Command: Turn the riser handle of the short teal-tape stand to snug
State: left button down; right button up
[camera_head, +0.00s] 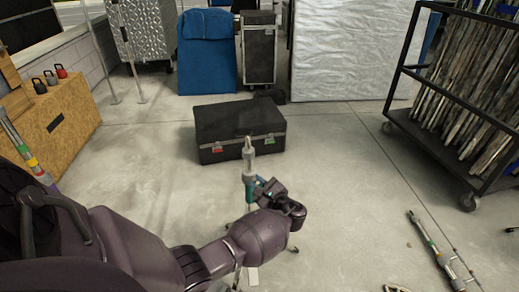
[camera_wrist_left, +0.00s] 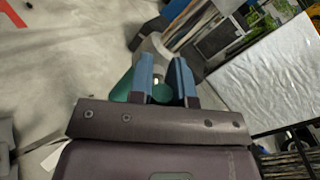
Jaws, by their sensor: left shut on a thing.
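The short teal-tape stand (camera_head: 248,160) stands upright in the middle of the head view, with a silver top and a teal band lower down. My left gripper (camera_head: 262,188) is at the teal band, on its right side. In the left wrist view my left gripper (camera_wrist_left: 164,75) has its two blue fingers close together at the stand, with the teal tape (camera_wrist_left: 122,90) beside and below them. It is shut on a small part there, apparently the riser handle, which the fingers mostly hide. My forearm hides the stand's lower part. My right gripper is not in view.
A black case (camera_head: 240,128) lies on the floor behind the stand. A wheeled rack (camera_head: 455,90) is at the right, and another stand (camera_head: 432,245) lies on the floor below it. A wooden box (camera_head: 55,120) is at the left. Floor right of the stand is mostly clear.

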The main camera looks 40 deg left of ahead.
pick_arm(q)
jog(key=n, duration=0.1)
jog(key=f+n, duration=0.1)
jog(key=n, duration=0.1)
jog(key=shift+s+n+b, duration=0.3)
jog(key=shift+s+b, duration=0.05)
jog(key=shift+s, duration=0.05)
jog(key=shift+s+f+n+b, duration=0.1)
jog(key=shift+f+n+b, duration=0.3)
jog(key=shift+n, duration=1.05)
jog(key=shift+s+f+n+b, duration=0.15)
jog(key=shift+n+b, duration=0.45)
jog(key=shift+n, duration=0.8)
jog(key=shift+s+f+n+b, duration=0.15)
jog(key=shift+n+b, duration=0.35)
jog(key=shift+n, duration=0.95)
jog(key=c, duration=1.1)
grip_release()
jog(key=shift+w, duration=0.1)
jog(key=shift+o, duration=0.2)
jog(key=s+d+p, duration=0.1)
jog(key=d, duration=0.9)
jog(key=shift+s+d+p, duration=0.25)
jog(key=shift+d+p, duration=0.05)
jog(key=shift+d, duration=0.05)
